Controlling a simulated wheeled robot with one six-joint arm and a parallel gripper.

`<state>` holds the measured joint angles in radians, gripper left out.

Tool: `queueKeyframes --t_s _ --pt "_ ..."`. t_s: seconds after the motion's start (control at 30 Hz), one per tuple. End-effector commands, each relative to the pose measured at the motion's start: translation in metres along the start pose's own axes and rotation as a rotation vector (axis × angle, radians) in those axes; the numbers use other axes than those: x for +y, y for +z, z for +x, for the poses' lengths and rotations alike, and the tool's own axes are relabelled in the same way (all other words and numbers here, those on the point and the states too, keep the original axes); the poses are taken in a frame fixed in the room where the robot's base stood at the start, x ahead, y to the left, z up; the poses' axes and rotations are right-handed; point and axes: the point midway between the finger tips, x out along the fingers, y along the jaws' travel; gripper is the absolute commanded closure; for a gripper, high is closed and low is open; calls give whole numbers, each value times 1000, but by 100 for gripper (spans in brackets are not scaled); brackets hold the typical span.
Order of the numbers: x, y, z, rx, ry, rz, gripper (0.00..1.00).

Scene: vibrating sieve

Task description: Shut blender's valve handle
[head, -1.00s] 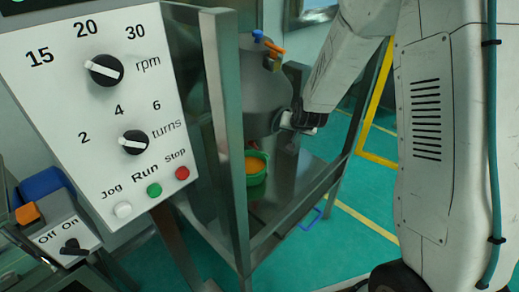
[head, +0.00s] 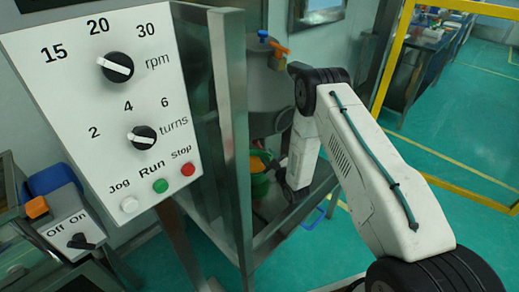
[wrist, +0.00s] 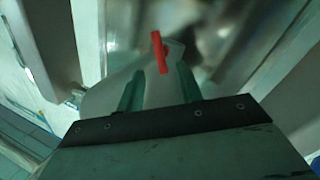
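The blender is a grey metal vessel (head: 262,92) behind the metal frame in the head view, with a blue and an orange handle on its top. A red valve handle (wrist: 158,52) shows in the wrist view, on a pale grey outlet piece. My gripper (wrist: 160,82) points at it with two greenish fingers apart. The red handle lies between and just beyond the fingertips; I cannot tell whether they touch it. In the head view my arm reaches down to the space below the vessel, and the gripper's fingers are hidden there.
Metal frame posts (head: 233,150) stand close to my arm. A control panel (head: 70,90) with knobs and buttons is at the left. Open green floor lies at the right.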

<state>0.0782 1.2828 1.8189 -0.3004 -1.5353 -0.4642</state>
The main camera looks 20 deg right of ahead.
Motion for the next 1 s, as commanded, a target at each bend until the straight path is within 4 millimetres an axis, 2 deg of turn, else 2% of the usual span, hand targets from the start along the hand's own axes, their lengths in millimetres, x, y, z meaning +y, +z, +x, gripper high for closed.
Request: queueKeyframes --t_s 0.2,0.4,0.77,0.8,0.9,1.0 --pt "0 -1 37 1 0 0 64" --pt "0 0 60 -1 1 2 64" --pt "1 0 66 -3 1 2 64" --pt "0 0 66 -3 1 3 75" --pt "1 0 66 -3 1 3 100" --pt "2 0 66 -3 3 3 100"
